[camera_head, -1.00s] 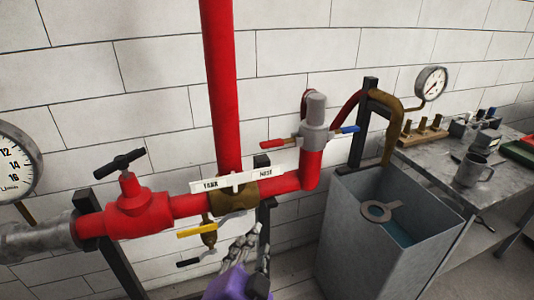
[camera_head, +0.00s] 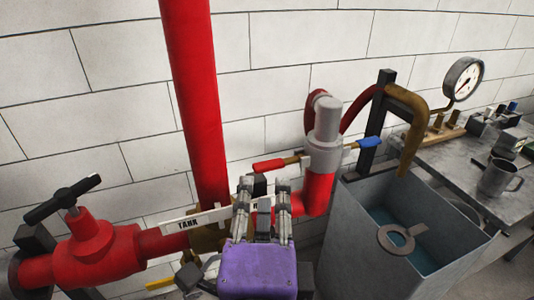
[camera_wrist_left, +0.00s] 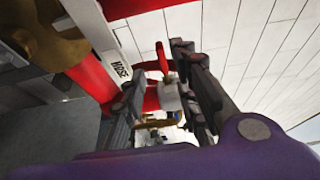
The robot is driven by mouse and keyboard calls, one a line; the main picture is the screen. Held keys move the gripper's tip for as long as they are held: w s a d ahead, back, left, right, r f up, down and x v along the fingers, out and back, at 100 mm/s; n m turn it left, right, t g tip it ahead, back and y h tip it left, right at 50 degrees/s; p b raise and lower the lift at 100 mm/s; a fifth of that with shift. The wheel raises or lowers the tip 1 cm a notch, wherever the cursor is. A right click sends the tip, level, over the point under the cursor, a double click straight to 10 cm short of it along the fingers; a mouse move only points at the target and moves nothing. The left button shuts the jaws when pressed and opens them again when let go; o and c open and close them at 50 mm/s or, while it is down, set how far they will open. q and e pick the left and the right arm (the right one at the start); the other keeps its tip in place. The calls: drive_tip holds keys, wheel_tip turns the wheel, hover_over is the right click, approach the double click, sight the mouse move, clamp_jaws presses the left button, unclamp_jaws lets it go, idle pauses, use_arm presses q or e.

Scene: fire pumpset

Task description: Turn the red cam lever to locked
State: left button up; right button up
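The red cam lever (camera_head: 268,165) sticks out left from the grey coupling (camera_head: 323,152) on top of the red pipe elbow. A blue cam lever (camera_head: 369,142) sticks out on the coupling's right. My purple left gripper (camera_head: 263,184) is open just below and in front of the red lever. In the left wrist view, the red lever (camera_wrist_left: 162,58) and part of the grey coupling (camera_wrist_left: 169,96) show between the spread fingers (camera_wrist_left: 157,72). I cannot tell whether a finger touches the lever. My right gripper is not in view.
A red riser pipe (camera_head: 197,90) stands left of the gripper. A red valve with a black handle (camera_head: 64,200) is further left. A TANK/HOSE plate (camera_head: 192,222) lies partly behind the fingers. A grey tank (camera_head: 360,235) and a workbench (camera_head: 455,165) are right.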

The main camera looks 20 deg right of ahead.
sight(266, 171)
use_arm(q)
drive_tip(key=b+x, duration=0.1)
drive_tip(key=x, duration=0.5)
drive_tip(key=shift+w+d+r, duration=0.1)
drive_tip(key=shift+w, duration=0.05)
drive_tip(key=shift+w+d, duration=0.1)
drive_tip(key=shift+w, duration=0.2)
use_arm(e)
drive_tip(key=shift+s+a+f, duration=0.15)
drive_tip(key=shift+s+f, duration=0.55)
use_arm(q)
drive_tip(key=shift+c, duration=0.5)
drive_tip(key=c, duration=0.5)
clamp_jaws()
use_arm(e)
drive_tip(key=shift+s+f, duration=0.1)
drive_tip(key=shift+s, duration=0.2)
